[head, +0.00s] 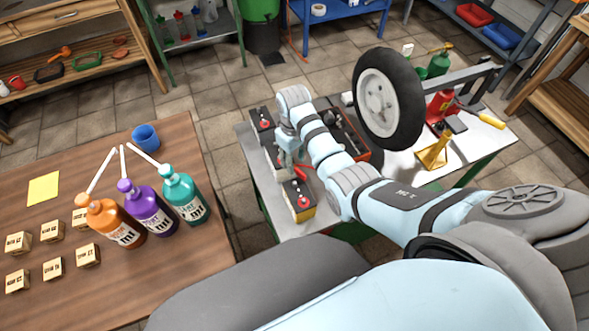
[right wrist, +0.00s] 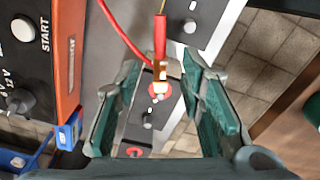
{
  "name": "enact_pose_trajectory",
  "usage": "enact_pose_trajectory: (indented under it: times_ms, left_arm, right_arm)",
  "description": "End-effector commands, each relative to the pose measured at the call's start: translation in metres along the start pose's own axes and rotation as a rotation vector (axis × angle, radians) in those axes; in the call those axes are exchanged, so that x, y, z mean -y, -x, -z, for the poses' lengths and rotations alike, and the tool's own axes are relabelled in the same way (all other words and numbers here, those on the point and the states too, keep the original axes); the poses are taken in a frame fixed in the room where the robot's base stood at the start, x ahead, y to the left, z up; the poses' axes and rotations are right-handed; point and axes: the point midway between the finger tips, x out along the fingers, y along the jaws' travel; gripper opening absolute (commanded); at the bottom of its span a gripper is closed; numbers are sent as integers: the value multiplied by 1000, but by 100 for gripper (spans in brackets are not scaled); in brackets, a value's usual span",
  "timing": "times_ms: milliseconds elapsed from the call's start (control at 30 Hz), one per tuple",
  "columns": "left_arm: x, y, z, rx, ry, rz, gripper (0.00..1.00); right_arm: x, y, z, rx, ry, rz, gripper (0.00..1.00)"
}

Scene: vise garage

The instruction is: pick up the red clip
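The red clip (right wrist: 160,45) has a red handle and copper-coloured jaws and shows in the right wrist view, with a red cable running off to the upper left. In the head view the red clip (head: 301,171) shows small beside my gripper, over a battery. My right gripper (right wrist: 160,78) is open, with its two green-padded fingers on either side of the clip's jaws. I see no finger pressed on the clip. In the head view my right gripper (head: 290,160) is partly hidden by its own arm. My left gripper is not in view.
A battery (head: 300,213) stands below the gripper, near the table's left edge. An orange charger (right wrist: 66,50) lies to the left in the wrist view, with a blue clip (right wrist: 69,132) near it. A wheel (head: 384,101) stands behind my arm. Bottles (head: 147,222) stand on the wooden table.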

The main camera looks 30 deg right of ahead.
Motion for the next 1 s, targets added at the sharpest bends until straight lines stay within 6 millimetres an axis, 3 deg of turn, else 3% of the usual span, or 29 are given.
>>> enact_pose_trajectory:
  times_ms: [100, 200, 400, 633, 1000]
  left_arm:
    - [0, -6, -1, 0, 0, 0, 40]
    - [-1, -9, -1, 0, 0, 0, 40]
    - [-1, -8, -1, 0, 0, 0, 40]
    - [-1, -8, 0, -1, 0, 0, 40]
    - [-1, -6, 0, -2, 0, 0, 40]
  right_arm:
    - [0, -25, -6, 2, 0, 1, 35]
    - [0, -36, -6, 1, 0, 0, 35]
    - [0, -36, -6, 1, -1, 0, 35]
    - [0, -36, -6, 0, -1, 0, 0]
    - [0, -34, -5, 0, -1, 0, 0]
